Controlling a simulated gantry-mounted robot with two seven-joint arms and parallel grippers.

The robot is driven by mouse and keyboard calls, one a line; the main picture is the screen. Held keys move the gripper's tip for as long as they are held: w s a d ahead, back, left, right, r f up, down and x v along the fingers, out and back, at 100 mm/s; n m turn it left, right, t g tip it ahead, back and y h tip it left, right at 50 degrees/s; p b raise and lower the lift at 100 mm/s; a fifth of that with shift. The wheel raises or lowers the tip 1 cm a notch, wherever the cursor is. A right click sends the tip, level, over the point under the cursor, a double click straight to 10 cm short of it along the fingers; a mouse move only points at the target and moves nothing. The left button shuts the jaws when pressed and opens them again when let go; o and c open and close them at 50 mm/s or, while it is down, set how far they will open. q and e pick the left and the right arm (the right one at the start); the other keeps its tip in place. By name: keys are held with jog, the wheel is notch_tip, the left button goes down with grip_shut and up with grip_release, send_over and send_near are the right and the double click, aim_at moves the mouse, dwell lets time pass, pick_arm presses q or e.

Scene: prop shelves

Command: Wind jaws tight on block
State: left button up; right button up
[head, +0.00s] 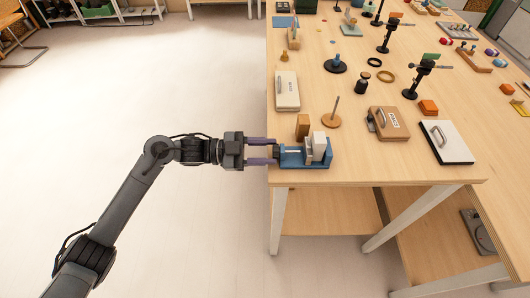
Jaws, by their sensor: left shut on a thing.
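A small blue vise (292,162) sits at the near left corner of the wooden table. Pale grey-white upright pieces (319,143) stand at its right end; I cannot tell which is jaw and which is a held block. A screw rod runs left from them. A tan wooden block (303,121) stands upright just behind the vise, its lower part hidden. My left gripper (275,151) reaches in level from the left, its two purple fingers on either side of the dark knob at the vise's left end, shut on it. My right gripper is out of view.
The table is bare in front of the brown case. Open floor lies left.

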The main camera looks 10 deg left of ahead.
pick_arm(q)
jog(key=shift+m, duration=0.8)
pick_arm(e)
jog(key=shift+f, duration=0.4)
pick_arm(q)
jog(key=o, duration=1)
jog(key=shift+o, duration=0.2)
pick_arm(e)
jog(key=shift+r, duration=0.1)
